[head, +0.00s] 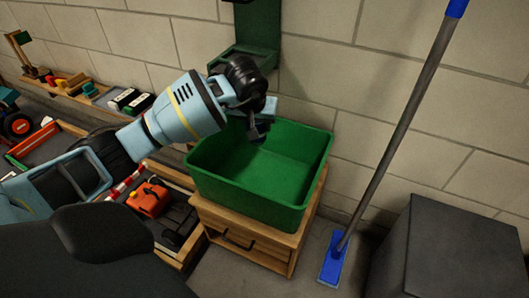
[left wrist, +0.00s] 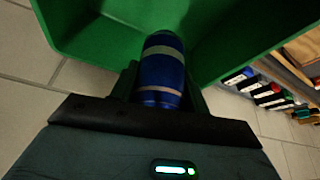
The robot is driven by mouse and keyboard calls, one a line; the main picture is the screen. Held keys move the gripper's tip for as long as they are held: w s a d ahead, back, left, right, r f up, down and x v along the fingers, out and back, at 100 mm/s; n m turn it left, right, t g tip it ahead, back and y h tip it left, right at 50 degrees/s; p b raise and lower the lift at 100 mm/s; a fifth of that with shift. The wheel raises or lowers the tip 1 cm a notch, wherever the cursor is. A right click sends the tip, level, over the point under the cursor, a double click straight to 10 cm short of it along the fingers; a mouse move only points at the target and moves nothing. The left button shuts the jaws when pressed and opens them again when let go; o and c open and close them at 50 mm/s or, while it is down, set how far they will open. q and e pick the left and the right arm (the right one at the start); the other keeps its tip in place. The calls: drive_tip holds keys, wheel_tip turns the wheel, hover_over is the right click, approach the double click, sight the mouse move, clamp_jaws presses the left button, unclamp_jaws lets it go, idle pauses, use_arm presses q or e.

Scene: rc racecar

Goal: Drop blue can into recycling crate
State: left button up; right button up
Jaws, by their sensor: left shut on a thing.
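The blue can (left wrist: 162,72) has pale bands and sits between the fingers of my left gripper (left wrist: 163,92) in the left wrist view. The green recycling crate (head: 313,175) stands open on a small wooden cabinet in the head view, and its floor looks empty where I can see it. My left gripper (head: 262,128) is over the back left part of the crate, pointing down. It is shut on the can, which the gripper hides in the head view. The crate (left wrist: 85,40) also shows beyond the can in the left wrist view. My right gripper is not in view.
The wooden cabinet (head: 238,231) holds up the crate. A mop with a blue head (head: 333,258) leans on the wall at right, beside a dark box (head: 450,250). A green bracket (head: 258,30) is on the wall behind.

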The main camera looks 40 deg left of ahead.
use_arm(q)
drive_tip(key=shift+w+a+f+b, duration=0.15)
drive_tip(key=shift+a+f+b, duration=0.1)
drive_tip(key=shift+f, duration=0.25)
drive_tip(key=shift+w+a+f+b, duration=0.1)
drive_tip(key=shift+a+f, duration=0.15)
drive_tip(key=shift+f, duration=0.2)
drive_tip(key=shift+a, duration=0.1)
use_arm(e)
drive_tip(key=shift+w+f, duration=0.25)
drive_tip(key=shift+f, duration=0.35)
use_arm(q)
drive_tip(key=shift+f, duration=0.1)
wheel_tip(320, 180, down, 6)
drive_tip(key=b, duration=0.3)
drive_tip(key=shift+b, duration=0.4)
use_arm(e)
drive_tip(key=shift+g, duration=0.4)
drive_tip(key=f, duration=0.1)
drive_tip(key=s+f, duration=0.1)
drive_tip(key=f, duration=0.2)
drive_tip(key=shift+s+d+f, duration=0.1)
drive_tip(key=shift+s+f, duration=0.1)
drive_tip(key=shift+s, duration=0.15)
use_arm(q)
drive_tip(key=o, duration=1)
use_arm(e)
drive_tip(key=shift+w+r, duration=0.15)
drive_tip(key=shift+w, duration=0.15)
